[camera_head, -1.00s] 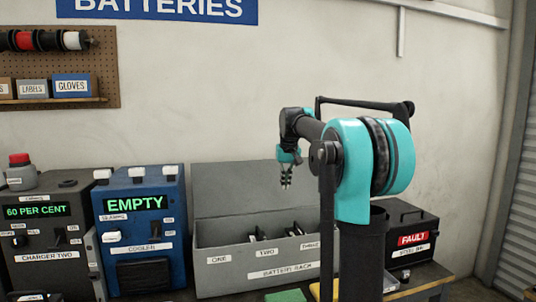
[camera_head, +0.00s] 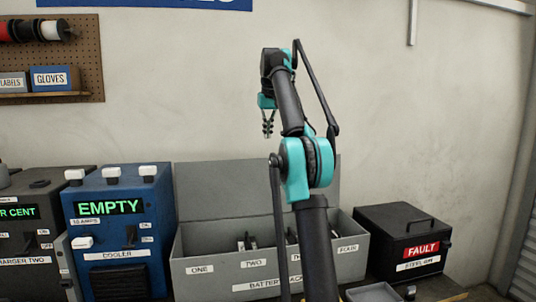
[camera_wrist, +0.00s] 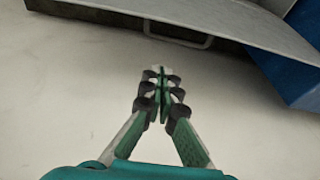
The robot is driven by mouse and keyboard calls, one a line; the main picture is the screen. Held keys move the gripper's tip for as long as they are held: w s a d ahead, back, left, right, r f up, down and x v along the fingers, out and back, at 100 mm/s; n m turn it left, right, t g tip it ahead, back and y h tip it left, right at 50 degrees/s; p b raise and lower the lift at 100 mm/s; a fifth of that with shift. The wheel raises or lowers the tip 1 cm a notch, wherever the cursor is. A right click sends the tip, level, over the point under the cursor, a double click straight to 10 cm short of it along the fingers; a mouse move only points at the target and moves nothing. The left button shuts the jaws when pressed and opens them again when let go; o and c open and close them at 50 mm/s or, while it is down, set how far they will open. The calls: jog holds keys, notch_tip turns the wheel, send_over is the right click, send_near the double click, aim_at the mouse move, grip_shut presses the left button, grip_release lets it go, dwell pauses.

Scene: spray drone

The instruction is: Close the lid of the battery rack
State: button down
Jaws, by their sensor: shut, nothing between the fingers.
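The battery rack (camera_head: 205,270) is a grey box with labelled slots ONE, TWO and FOUR readable on its front. Its lid (camera_head: 225,190) stands open, upright at the back against the wall. Dark items show inside; my arm hides part of the rack and its lid. My gripper (camera_head: 268,124) is raised above the lid's upper edge in the head view, apart from it, fingers pointing down. In the wrist view my gripper (camera_wrist: 158,85) has its fingers together and empty, with the pale wall behind. A grey panel with a handle (camera_wrist: 180,38), probably the lid, crosses the top there.
The blue cooler (camera_head: 120,235) showing EMPTY stands close left of the rack, with charger two (camera_head: 25,235) beyond. A black FAULT box (camera_head: 405,240) stands to the right. A pegboard shelf (camera_head: 50,95) hangs upper left.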

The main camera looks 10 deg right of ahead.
jog(key=x, duration=0.9)
jog(key=shift+s+r, duration=0.15)
jog(key=shift+s, duration=0.85)
jog(key=shift+s+r, duration=0.1)
jog(key=shift+s, duration=0.95)
